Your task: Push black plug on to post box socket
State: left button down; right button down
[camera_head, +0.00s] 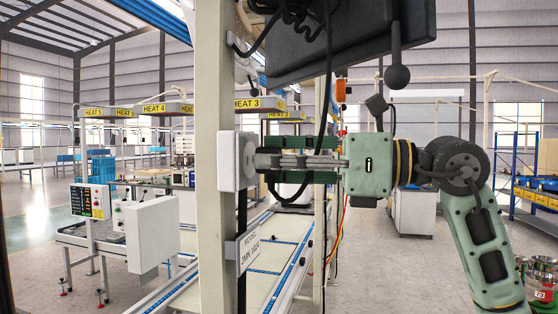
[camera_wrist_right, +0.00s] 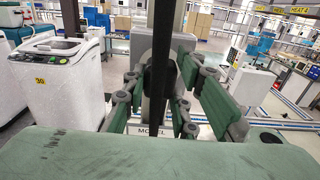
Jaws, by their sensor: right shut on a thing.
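The post box socket (camera_head: 228,162) is a white box on the side of a pale upright post (camera_head: 207,110) in the head view. My right gripper (camera_head: 262,160) reaches in from the right, level with the box, with its fingertips at the box's right face. In the right wrist view, the fingers of my right gripper (camera_wrist_right: 160,88) close from both sides around a dark piece, which I take as the black plug (camera_wrist_right: 159,72). The plug is mostly hidden by the fingers in the head view. I cannot tell whether it is seated in the socket. My left gripper is not in view.
A black cable (camera_head: 328,90) hangs in front of my right arm. A dark panel (camera_head: 350,40) hangs above it. A conveyor (camera_head: 265,255) runs below, and a sign plate (camera_head: 248,245) is on the post. A white machine (camera_wrist_right: 60,75) stands left in the wrist view.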

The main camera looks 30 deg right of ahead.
jog(key=shift+w+a+p, duration=0.35)
jog(key=shift+w+a, duration=0.05)
jog(key=shift+w, duration=0.05)
jog(key=c, duration=1.3)
grip_release()
jog(key=shift+c, duration=0.2)
jog(key=shift+s+d, duration=0.15)
jog(key=shift+d, duration=0.1)
jog(key=v, duration=1.1)
jog(key=shift+s+d, duration=0.1)
jog(key=shift+s, duration=0.05)
